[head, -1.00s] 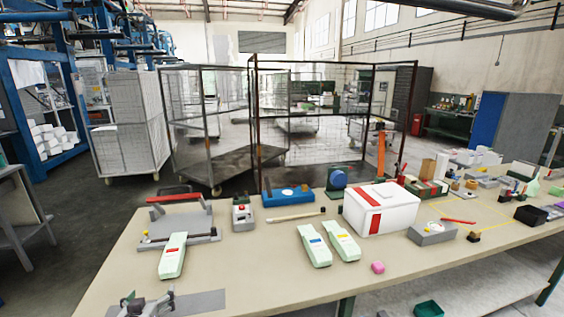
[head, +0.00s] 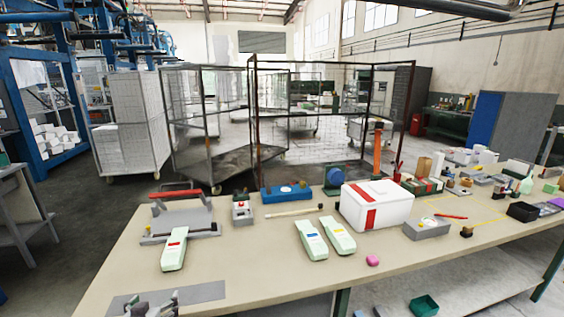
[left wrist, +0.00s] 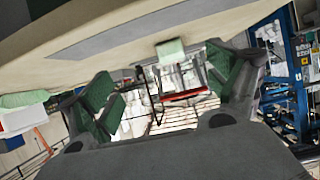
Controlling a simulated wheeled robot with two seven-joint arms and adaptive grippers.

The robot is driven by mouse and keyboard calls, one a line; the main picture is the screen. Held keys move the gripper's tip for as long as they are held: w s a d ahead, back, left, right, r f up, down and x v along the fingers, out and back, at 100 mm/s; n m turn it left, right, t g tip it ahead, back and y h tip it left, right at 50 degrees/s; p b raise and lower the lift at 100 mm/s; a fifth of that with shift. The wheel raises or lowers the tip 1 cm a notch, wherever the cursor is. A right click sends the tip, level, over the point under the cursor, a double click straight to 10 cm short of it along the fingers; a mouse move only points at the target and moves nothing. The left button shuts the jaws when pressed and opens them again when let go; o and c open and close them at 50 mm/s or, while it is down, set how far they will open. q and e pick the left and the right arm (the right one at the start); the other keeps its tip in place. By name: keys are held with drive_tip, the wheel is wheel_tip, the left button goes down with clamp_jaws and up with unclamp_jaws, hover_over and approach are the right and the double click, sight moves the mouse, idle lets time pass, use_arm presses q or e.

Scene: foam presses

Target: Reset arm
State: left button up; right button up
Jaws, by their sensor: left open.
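My left gripper (head: 150,308) shows at the bottom left of the head view, low at the table's front edge, over a grey strip (head: 205,292). In the left wrist view its two green-padded fingers (left wrist: 165,90) are spread apart with nothing between them. The table edge and the shop floor equipment show beyond them, tilted. My right gripper is in neither view.
The long beige table (head: 260,262) holds a pale green device with a red mark (head: 174,250), two more pale green devices (head: 312,240), a white box with red stripes (head: 385,206) and a pink piece (head: 372,261). Wire cages (head: 330,130) stand behind. The table's front middle is clear.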

use_arm(q)
drive_tip(key=s+d+f+m+g+h, duration=0.1)
drive_tip(key=s+d+f+m+g, duration=0.1)
drive_tip(key=s+d+f+g, duration=0.65)
drive_tip(key=s+d+m+g+h, duration=0.15)
drive_tip(key=s+d, duration=0.45)
drive_tip(key=s, duration=0.7)
wheel_tip(320, 180, down, 33)
drive_tip(key=s+m, duration=0.1)
drive_tip(key=s, duration=0.2)
drive_tip(key=s+a+f, duration=0.2)
drive_tip(key=s+f, duration=0.7)
drive_tip(key=s, duration=0.2)
drive_tip(key=s+a+f+g, duration=0.1)
drive_tip(key=s+a+f, duration=0.1)
drive_tip(key=s+f, duration=0.8)
drive_tip(key=shift+s+a+f+g, duration=0.15)
drive_tip(key=shift+s+a+g, duration=0.15)
drive_tip(key=shift+s, duration=0.1)
drive_tip(key=shift+w, duration=0.1)
